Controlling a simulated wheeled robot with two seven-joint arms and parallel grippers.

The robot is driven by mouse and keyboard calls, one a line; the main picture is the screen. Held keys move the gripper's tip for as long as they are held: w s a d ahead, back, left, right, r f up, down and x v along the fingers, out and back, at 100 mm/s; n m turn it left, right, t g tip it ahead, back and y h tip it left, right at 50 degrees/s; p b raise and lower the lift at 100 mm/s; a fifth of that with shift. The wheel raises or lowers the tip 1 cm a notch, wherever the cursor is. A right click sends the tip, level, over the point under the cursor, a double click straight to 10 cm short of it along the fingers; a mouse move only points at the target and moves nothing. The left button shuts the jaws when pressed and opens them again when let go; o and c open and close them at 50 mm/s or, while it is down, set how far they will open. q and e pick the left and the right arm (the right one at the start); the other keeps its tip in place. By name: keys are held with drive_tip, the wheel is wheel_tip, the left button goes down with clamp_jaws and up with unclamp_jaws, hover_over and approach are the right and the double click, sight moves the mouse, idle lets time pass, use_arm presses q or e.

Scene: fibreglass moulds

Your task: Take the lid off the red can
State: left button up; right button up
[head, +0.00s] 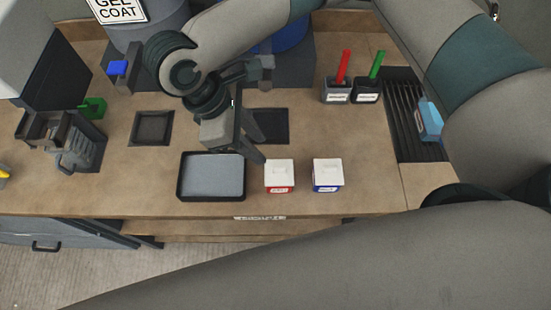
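The red can (280,188) is a small squarish can with a red label band, upright near the table's front edge. Its white lid (279,170) with a small raised handle sits on top. My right gripper (260,149) is above and behind the can, just up and left of it in the head view. Its two dark fingers stand apart with nothing seen between them, and they look clear of the lid.
A blue-labelled can (327,175) stands just right of the red one. A grey tray (211,199) lies to the left. Behind are dark cups (338,92) with red and green handles. A slotted rack (409,140) holds a blue block at the right.

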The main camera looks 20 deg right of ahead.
sight(279, 168)
drive_tip(key=p+x, duration=0.2)
drive_tip(key=x, duration=0.9)
drive_tip(key=shift+p, duration=0.4)
drive_tip(key=shift+c, duration=0.5)
clamp_jaws()
drive_tip(key=shift+r+p, duration=2.45)
drive_tip(key=shift+r, duration=0.1)
